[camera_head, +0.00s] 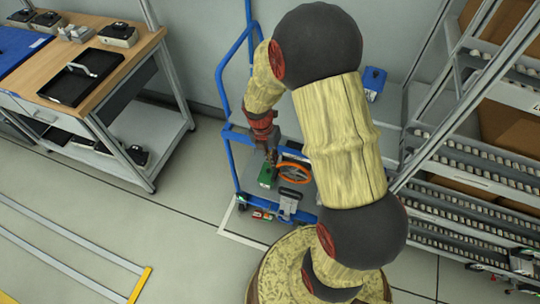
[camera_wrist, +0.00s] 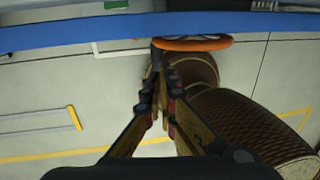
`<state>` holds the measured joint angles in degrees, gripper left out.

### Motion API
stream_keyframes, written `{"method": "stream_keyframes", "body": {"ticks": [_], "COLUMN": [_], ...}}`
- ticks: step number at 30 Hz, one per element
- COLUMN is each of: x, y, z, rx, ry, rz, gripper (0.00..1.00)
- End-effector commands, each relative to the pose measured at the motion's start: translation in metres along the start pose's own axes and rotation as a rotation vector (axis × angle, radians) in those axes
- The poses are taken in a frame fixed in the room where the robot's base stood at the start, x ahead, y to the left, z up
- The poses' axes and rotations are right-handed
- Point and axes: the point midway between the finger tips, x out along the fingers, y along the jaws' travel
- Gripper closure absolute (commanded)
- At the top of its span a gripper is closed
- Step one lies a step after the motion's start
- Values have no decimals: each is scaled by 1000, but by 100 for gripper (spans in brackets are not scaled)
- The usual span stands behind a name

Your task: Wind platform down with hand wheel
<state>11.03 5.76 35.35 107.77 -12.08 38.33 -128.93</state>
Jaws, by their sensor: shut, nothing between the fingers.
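The orange hand wheel (camera_head: 294,172) is on the blue-framed lift cart, right of a small green box (camera_head: 267,175). In the wrist view the wheel (camera_wrist: 200,43) shows nearly edge-on, below a blue bar (camera_wrist: 90,34). My gripper (camera_head: 271,155) is just above and left of the wheel in the head view. In the wrist view its fingertips (camera_wrist: 160,72) are together, with nothing seen held between them, close to the left end of the wheel. Whether they touch the wheel is unclear. The cart's grey platform (camera_head: 312,130) is partly hidden behind my arm.
A wooden-topped workbench (camera_head: 125,60) with black trays stands at the left. A rack with roller shelves (camera_head: 470,160) stands close at the right. A blue box (camera_head: 374,80) is behind my arm. The floor (camera_head: 110,215) between bench and cart is clear.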

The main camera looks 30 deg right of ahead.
Motion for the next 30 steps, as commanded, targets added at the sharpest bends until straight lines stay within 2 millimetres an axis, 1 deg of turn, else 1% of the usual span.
{"method": "stream_keyframes", "body": {"ticks": [1, 3, 6, 10, 15, 26, 30], "x": [14, 27, 43, 57, 64, 64, 66], "y": [0, 0, 0, 0, 0, 0, 3], "z": [0, 0, 0, 0, 0, 0, -1], "rx": [0, -1, -1, -1, -1, -2, -3], "ry": [2, 1, 1, 1, -1, 0, 2], "rz": [-2, -2, -1, -1, 0, 0, -3], "gripper": [100, 100, 100, 100, 100, 100, 100]}}
